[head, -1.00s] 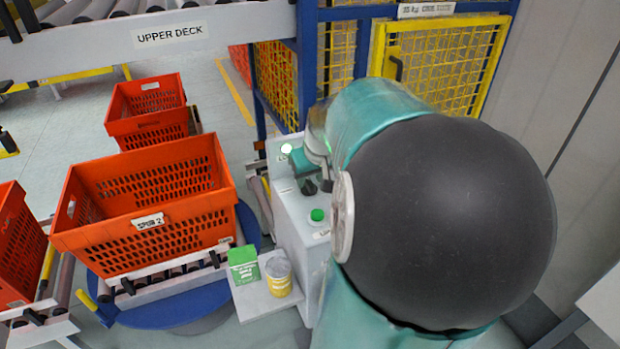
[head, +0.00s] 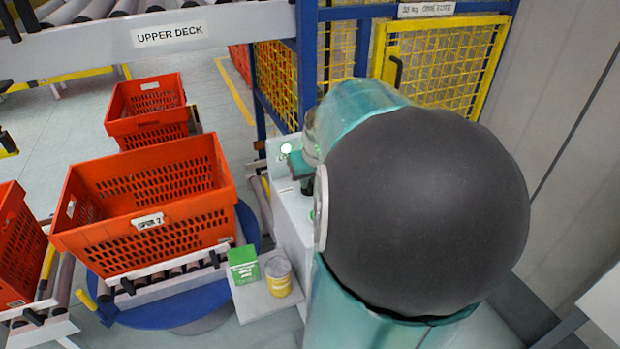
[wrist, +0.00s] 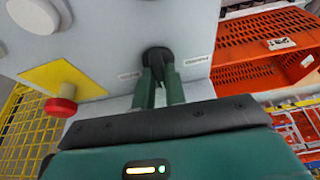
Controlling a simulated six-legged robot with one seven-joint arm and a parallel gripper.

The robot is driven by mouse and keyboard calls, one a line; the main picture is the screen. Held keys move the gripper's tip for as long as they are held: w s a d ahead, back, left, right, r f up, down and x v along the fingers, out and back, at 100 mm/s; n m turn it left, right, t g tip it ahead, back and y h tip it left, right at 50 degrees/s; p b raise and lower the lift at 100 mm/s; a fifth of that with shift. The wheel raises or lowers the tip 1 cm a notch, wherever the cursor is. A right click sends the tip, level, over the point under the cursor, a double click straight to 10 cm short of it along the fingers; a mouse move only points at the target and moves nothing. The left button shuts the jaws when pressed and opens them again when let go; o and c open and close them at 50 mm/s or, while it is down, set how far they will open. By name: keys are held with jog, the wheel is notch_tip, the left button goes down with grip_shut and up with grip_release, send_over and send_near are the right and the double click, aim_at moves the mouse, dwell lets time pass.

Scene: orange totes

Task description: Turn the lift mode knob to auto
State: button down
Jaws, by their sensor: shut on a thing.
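The lift mode knob (wrist: 156,56) is a black knob on the pale face of the control box (head: 285,205). In the wrist view my gripper (wrist: 158,88) has its two green fingers shut on the knob from either side. Small labels sit to the left (wrist: 130,75) and right (wrist: 197,60) of the knob, too blurred to read. The fingers cover part of the knob, so I cannot tell which way it points. In the head view my arm hides much of the box's right side.
A red button (wrist: 61,106) on a yellow plate (wrist: 62,78) projects near the knob. A lit green lamp (head: 287,148) is on the box. A green carton (head: 243,264) and a yellow can (head: 278,277) stand beside it. An orange tote (head: 105,243) is at left.

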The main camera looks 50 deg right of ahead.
jog(key=m+g+h, duration=0.1)
jog(key=m, duration=0.3)
jog(key=shift+w+m, duration=0.1)
jog(key=shift+m, duration=0.2)
jog(key=shift+w+a+r+m+g+h, duration=0.15)
jog(key=shift+m+g, duration=0.25)
jog(key=shift+m, duration=0.55)
jog(key=shift+s+d+f+m+g+h, duration=0.1)
jog(key=shift+m+g+h, duration=0.25)
jog(key=shift+m, duration=0.6)
jog(key=c, duration=1.4)
grip_release()
jog(key=shift+a, duration=0.1)
jog(key=shift+c, duration=0.2)
jog(key=v, duration=1.3)
jog(key=shift+w+r, duration=0.15)
jog(key=shift+r, duration=0.3)
